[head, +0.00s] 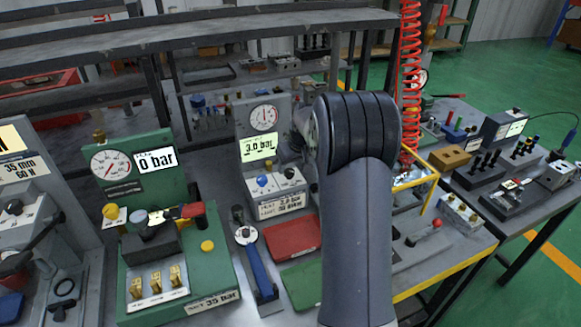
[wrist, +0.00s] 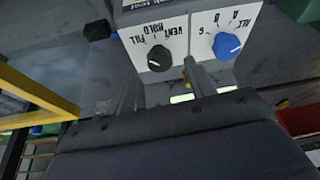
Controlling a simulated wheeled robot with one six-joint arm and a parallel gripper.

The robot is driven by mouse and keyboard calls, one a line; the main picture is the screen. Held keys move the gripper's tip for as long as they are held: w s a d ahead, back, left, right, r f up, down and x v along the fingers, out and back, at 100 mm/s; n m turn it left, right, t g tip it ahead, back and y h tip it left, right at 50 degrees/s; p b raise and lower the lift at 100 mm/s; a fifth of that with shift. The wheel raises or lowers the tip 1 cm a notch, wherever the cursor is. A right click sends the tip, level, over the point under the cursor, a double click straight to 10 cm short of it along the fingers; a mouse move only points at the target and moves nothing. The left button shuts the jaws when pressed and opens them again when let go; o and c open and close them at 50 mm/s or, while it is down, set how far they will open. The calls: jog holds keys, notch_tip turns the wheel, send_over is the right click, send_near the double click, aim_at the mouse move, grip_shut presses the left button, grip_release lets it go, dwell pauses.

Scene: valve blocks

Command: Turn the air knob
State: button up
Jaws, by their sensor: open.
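The grey test unit (head: 243,139) has a round gauge and a display reading 3.0 bar. Its front panel carries a black knob (head: 289,173) and a blue knob (head: 263,181). In the wrist view the panel is upside down: the black knob (wrist: 158,58) is marked FILL, HOLD, VENT, and the blue knob (wrist: 227,45) is marked ALL, A, B, C. No label reading "air" is legible. My gripper (wrist: 160,76) is open, its fingertips apart on either side of the black knob's line. Whether they reach it is unclear. My arm hides the gripper in the head view.
A green block (head: 190,262) with a gauge reading 0 bar stands to the left. A blue-handled tool (head: 258,265), a red plate (head: 292,238) and a green plate (head: 301,282) lie in front of the unit. A yellow frame (head: 432,185) stands to the right.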

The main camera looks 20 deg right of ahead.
aim_at(289, 174)
jog(key=shift+x, duration=1.25)
jog(key=shift+c, duration=0.4)
jog(key=c, duration=0.9)
